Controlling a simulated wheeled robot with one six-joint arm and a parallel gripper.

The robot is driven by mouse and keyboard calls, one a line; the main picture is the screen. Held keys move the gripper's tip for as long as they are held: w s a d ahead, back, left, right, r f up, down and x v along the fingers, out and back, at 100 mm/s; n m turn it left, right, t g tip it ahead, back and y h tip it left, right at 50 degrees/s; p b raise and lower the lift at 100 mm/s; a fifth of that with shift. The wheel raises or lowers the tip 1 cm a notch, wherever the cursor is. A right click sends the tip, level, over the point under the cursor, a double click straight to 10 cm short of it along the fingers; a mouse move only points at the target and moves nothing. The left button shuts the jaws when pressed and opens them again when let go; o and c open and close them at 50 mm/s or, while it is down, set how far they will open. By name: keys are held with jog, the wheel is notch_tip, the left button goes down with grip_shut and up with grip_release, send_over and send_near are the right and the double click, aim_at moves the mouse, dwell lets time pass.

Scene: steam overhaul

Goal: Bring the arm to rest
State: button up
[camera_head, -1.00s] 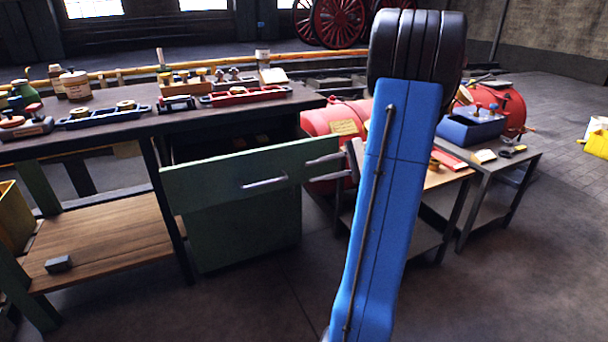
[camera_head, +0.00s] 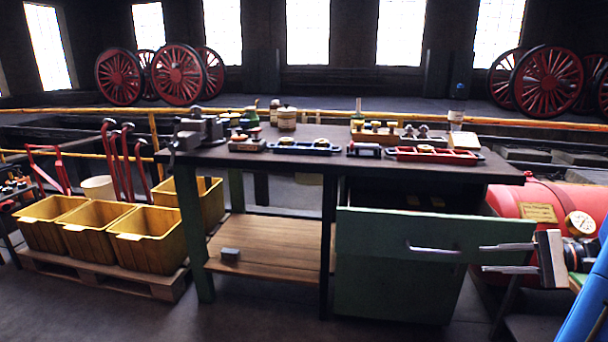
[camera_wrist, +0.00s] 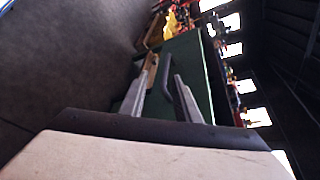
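My gripper (camera_head: 484,258) is at the right of the head view, in front of the right part of a green drawer front (camera_head: 375,236). Its two grey fingers are parallel and apart, with nothing between them. The drawer stands pulled out below the dark workbench top (camera_head: 240,157). Its bar handle (camera_head: 432,251) lies just left of the fingertips, and a small gap shows between them. In the wrist view my gripper (camera_wrist: 163,72) points along the green drawer front (camera_wrist: 198,85). Most of my blue arm is outside the head view.
A red tank (camera_head: 540,200) with a gauge stands close behind my gripper. Parts trays (camera_head: 303,149) and bottles cover the bench top. Yellow bins (camera_head: 145,240) sit on a pallet at the left. Open floor lies in front of the bench.

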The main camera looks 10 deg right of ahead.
jog(key=s+a+n+g+h, duration=0.15)
jog(key=a+g, duration=0.25)
jog(key=a, duration=0.6)
jog(key=s+a+f+n+t+h, duration=0.1)
jog(key=s+a+f+n+h, duration=0.1)
jog(key=s+a+n+h, duration=0.9)
jog(key=s+a, duration=0.4)
jog(key=shift+a, duration=0.2)
jog(key=shift+d, duration=0.1)
